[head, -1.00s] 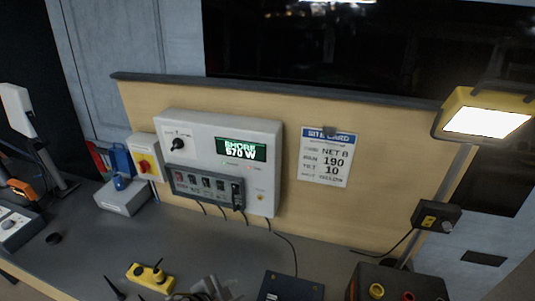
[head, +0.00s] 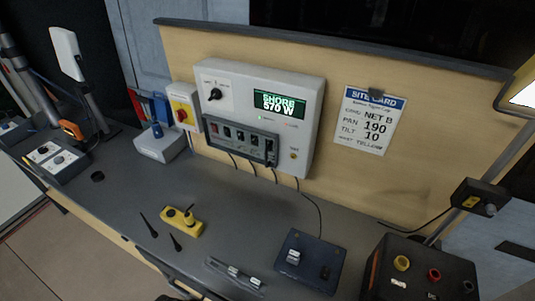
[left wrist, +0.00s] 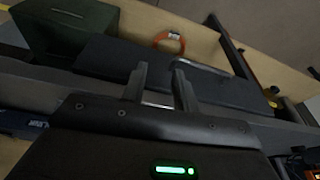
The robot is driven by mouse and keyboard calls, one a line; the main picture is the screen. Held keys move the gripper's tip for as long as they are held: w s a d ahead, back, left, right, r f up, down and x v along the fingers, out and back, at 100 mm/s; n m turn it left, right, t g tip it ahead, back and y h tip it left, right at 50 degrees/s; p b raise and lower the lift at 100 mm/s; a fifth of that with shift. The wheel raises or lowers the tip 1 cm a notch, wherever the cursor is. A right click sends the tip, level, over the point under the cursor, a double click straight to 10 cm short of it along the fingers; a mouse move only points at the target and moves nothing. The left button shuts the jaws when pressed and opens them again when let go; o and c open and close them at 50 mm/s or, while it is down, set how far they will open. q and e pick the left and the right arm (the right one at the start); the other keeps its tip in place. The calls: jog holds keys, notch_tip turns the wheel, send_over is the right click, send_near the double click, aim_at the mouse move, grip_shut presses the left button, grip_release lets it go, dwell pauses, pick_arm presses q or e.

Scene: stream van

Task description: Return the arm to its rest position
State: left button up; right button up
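My left gripper (left wrist: 160,88) shows in the left wrist view. Its two grey fingers stand apart with a clear gap and nothing between them. A dark panel (left wrist: 110,62) lies behind the fingers, and I cannot tell whether they touch it. I cannot make out either gripper in the head view, and my right gripper is in neither view.
The grey desk (head: 125,200) holds a yellow control box (head: 182,221), a dark blue box (head: 311,262) and a black box with knobs (head: 420,270). A power panel (head: 255,90) reads SHORE 570 W. The wrist view shows a dark green box (left wrist: 65,27) and an orange loop (left wrist: 168,40).

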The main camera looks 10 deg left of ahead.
pick_arm(q)
notch_tip(320, 180, down, 16)
jog(key=s+b, duration=0.2)
jog(key=b, duration=0.1)
jog(key=s+a+f+g+b, duration=0.1)
jog(key=s+f+b, duration=0.1)
jog(key=s+f, duration=0.6)
jog(key=s+a+f+g+b, duration=0.1)
jog(key=s+a+f+b, duration=0.1)
jog(key=s+f, duration=0.7)
notch_tip(320, 180, down, 7)
jog(key=shift+s+r+b, duration=0.2)
jog(key=shift+s+b, duration=0.05)
jog(key=shift+b, duration=0.05)
jog(key=shift+a, duration=0.1)
